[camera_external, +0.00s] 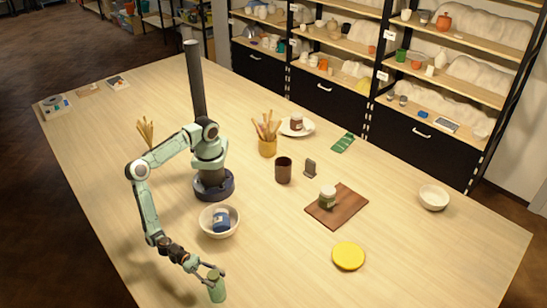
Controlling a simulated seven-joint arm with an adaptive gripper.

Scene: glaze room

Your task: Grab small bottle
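A small green bottle (217,291) with a darker top stands upright at the bottom of the picture. My gripper (212,272) is at its upper part, with a finger on either side. I cannot tell whether the fingers press on it, or whether its base touches the table. Other small containers are apart from my gripper: a blue jar (221,220) tilted in a white bowl (205,231), a green jar with a pale label (327,198) on a brown board (351,210), and a reddish-brown jar (296,122) on a white plate (308,130).
A brown cup (283,171), a small dark upright item (310,168) and a pot of brushes (267,146) stand mid-table. A yellow disc (348,256) and a white bowl (433,198) lie to the right. The table's (430,260) front right is clear.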

